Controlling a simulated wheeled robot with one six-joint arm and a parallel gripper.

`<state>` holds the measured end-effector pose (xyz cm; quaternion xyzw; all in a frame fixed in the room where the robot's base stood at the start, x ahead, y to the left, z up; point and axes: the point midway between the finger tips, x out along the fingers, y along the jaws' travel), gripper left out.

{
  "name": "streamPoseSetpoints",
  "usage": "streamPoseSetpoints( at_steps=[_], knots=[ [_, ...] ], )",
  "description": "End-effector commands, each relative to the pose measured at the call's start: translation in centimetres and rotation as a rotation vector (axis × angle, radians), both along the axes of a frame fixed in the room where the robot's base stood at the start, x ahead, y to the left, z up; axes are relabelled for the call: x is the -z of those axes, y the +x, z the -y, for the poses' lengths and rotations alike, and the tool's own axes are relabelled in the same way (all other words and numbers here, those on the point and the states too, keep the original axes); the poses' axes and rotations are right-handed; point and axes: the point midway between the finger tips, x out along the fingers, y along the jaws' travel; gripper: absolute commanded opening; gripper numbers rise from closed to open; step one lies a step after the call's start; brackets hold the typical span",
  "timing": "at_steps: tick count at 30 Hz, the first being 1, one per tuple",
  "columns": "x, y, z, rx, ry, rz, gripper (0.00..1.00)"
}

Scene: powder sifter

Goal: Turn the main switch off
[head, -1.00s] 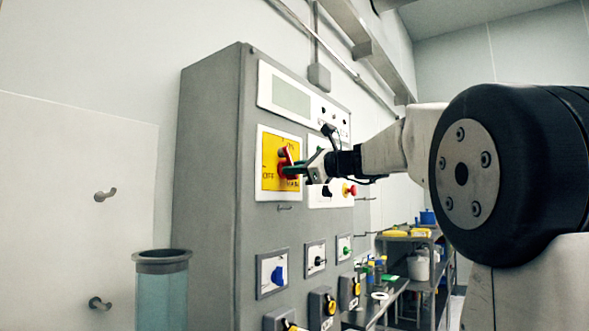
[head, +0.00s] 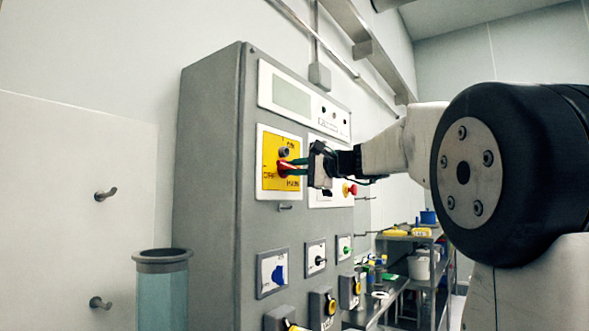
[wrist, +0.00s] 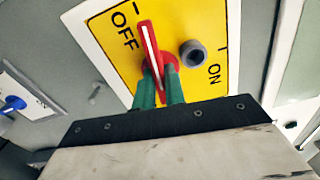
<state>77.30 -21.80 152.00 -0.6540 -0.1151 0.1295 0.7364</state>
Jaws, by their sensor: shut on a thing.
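The main switch is a red handle (wrist: 152,48) with a white line, on a yellow plate (head: 268,180) on the grey cabinet's front. In the wrist view its upper end lies close to the mark beside the OFF label (wrist: 124,30), away from the ON label (wrist: 214,74). A grey round peg (wrist: 192,53) stands on the plate to the handle's right. My gripper (head: 292,167) is at the plate, its green fingers (wrist: 160,84) shut on the handle's lower part. The fingers hide part of the handle and its hub.
The grey cabinet (head: 208,200) carries a display panel (head: 292,98) above and several switches below, including a blue knob (wrist: 14,102). A red push button (head: 350,189) sits right of my gripper. A clear cylinder (head: 162,290) stands at lower left; shelves (head: 410,240) stand at right.

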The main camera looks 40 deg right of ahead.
Motion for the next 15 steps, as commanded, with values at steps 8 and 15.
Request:
streamPoseSetpoints(
  at_steps=[8, 15],
  knots=[
    [0.2, 0.02, 0.04, 0.001, -0.099, 0.033, 0.0],
    [0.21, 0.02, 0.05, 0.001, -0.125, 0.042, 0.0]
  ],
)
